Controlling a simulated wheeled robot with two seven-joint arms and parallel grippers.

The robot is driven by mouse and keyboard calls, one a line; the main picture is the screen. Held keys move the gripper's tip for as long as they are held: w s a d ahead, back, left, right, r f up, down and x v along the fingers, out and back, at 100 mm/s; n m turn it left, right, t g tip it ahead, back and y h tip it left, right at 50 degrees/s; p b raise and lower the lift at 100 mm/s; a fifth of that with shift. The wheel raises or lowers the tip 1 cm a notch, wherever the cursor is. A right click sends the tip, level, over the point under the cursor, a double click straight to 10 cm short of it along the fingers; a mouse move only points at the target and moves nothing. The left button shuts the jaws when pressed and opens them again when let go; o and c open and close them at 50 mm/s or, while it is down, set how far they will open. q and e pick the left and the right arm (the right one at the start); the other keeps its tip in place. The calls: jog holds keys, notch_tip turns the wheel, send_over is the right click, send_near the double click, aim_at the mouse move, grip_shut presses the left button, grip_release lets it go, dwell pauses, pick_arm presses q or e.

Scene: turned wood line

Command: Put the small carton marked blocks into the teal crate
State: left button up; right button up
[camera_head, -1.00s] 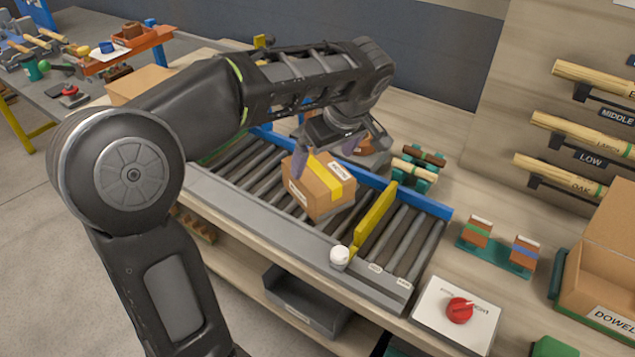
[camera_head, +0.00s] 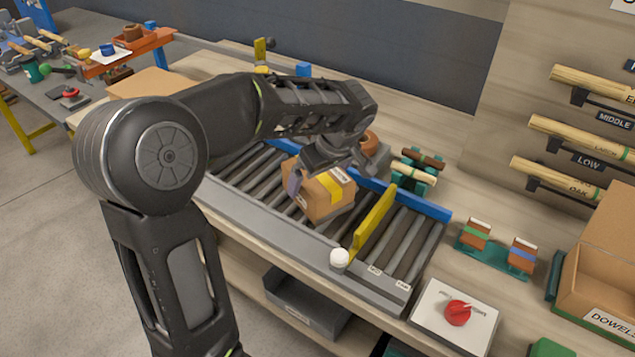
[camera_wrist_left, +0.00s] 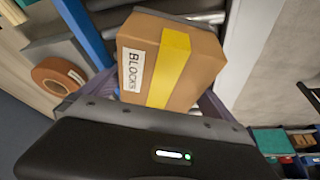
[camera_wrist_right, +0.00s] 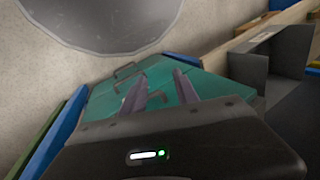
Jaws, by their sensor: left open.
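The small carton (camera_head: 308,199) is brown with a yellow band and sits on the roller conveyor, against or close to a yellow stop bar. In the left wrist view the carton (camera_wrist_left: 202,68) shows its white label reading BLOCKS. My left gripper (camera_head: 322,178) is open, with its purple fingers on either side of the carton; I cannot tell whether they touch it. My right gripper (camera_wrist_right: 160,88) is out of the head view; its fingers stand apart, with nothing seen between them.
The yellow stop bar (camera_head: 373,222) crosses the conveyor, and a blue rail (camera_head: 425,206) runs along its far side. A white box with a red knob (camera_head: 458,312) and an open dowels carton (camera_head: 595,285) stand to the right. A brown ring (camera_wrist_left: 58,76) lies beyond the rail.

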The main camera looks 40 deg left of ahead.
pick_arm(q)
jog(key=shift+f, duration=0.3)
dwell(0.4)
jog(key=c, duration=1.5)
jog(key=shift+o, duration=0.2)
jog(key=shift+w+r, duration=0.1)
jog(key=shift+r, duration=0.1)
notch_tip(320, 180, up, 10)
jog(key=shift+f, duration=0.1)
jog(key=shift+a, duration=0.1)
